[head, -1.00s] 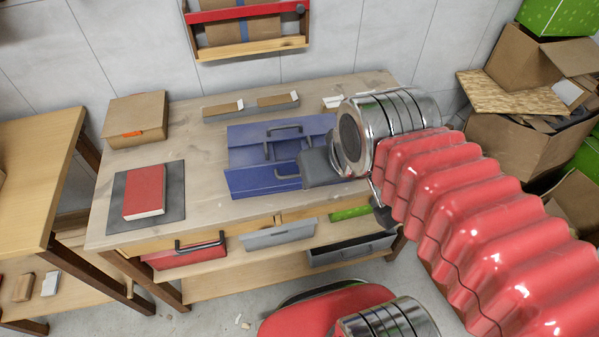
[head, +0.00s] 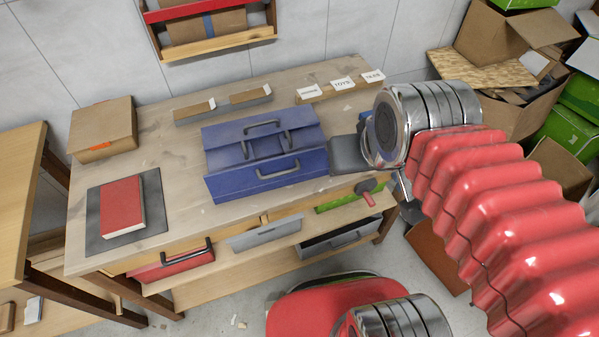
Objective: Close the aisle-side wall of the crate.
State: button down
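A blue box with dark handles (head: 232,181) stands on the workbench in the head view; no other thing there stands out as the crate. Its front wall with a handle stands upright, and its top looks covered by sloping blue panels with more handles. I cannot tell which side is the aisle side. My gripper (head: 345,154), a dark grey block, is just right of the box's right end, close to it. Its fingertips cannot be made out, and touching or apart is unclear.
The workbench (head: 185,160) also bears a red book (head: 122,206) on a dark mat, a cardboard box (head: 103,128) and label holders (head: 340,88). A red box (head: 172,265) and grey bins (head: 347,240) are on the shelf below. Opened cardboard boxes (head: 505,50) are at right.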

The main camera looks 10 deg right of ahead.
aim_at(268, 171)
jog(key=z, duration=0.15)
jog(key=k, duration=1.2)
jog(key=u, duration=1.05)
jog(key=i, duration=1)
jog(key=u, duration=0.05)
